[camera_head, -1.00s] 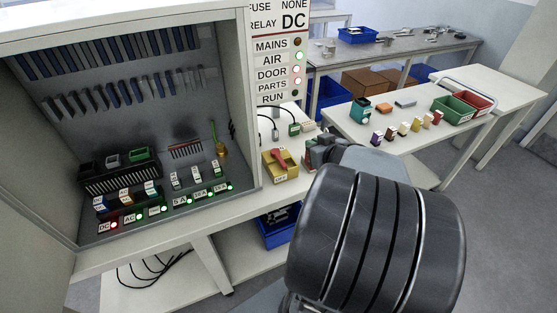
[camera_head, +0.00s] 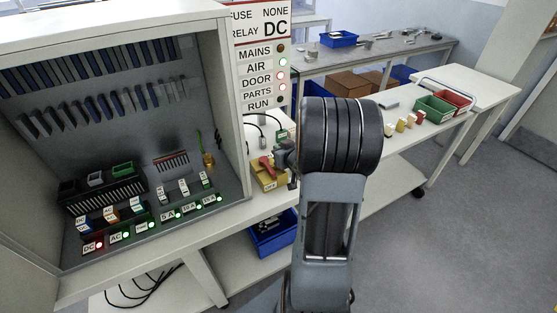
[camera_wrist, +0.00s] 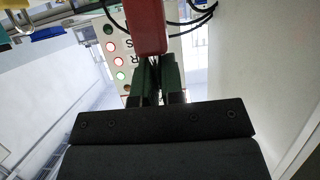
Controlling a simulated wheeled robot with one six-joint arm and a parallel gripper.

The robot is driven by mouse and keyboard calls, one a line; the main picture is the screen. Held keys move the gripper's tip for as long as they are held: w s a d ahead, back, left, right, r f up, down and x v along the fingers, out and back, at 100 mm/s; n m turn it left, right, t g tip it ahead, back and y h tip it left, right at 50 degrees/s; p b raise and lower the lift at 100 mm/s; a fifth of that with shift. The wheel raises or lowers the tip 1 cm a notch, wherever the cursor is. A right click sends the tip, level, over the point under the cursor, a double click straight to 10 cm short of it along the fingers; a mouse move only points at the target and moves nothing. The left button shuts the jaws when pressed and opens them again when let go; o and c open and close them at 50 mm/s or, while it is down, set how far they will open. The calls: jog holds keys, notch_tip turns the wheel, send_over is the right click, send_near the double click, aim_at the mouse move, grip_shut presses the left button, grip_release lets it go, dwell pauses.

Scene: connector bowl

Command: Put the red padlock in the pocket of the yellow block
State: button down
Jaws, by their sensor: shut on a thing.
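A red body that looks like the red padlock (camera_wrist: 147,26) is in the wrist view, at the tips of my gripper (camera_wrist: 158,68). The gripper's dark green fingers are close together and shut on it. Its shackle cannot be made out. In the head view the yellow block (camera_head: 264,183) stands on the white bench, beside the cabinet. It carries a red lever (camera_head: 266,167) and a label reading OFF. My gripper (camera_head: 287,158) is just right of the block in that view. The block's pocket cannot be made out, and my wrist partly covers that area.
The indicator panel (camera_head: 262,67) stands behind the block, with black cables near it. The open cabinet (camera_head: 236,120) wall is close on the left. A side table holds a green bin (camera_head: 433,108) and several small coloured parts. A blue bin (camera_head: 272,235) sits below the bench.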

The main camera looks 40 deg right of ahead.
jog(key=shift+w+f, duration=0.3)
jog(key=shift+f, duration=0.05)
jog(key=shift+w+f, duration=0.2)
jog(key=shift+f, duration=1.5)
jog(key=shift+f, duration=0.1)
jog(key=shift+f+b, duration=0.1)
jog(key=shift+b, duration=0.25)
jog(key=c, duration=1.2)
grip_release()
jog(key=shift+c, duration=0.2)
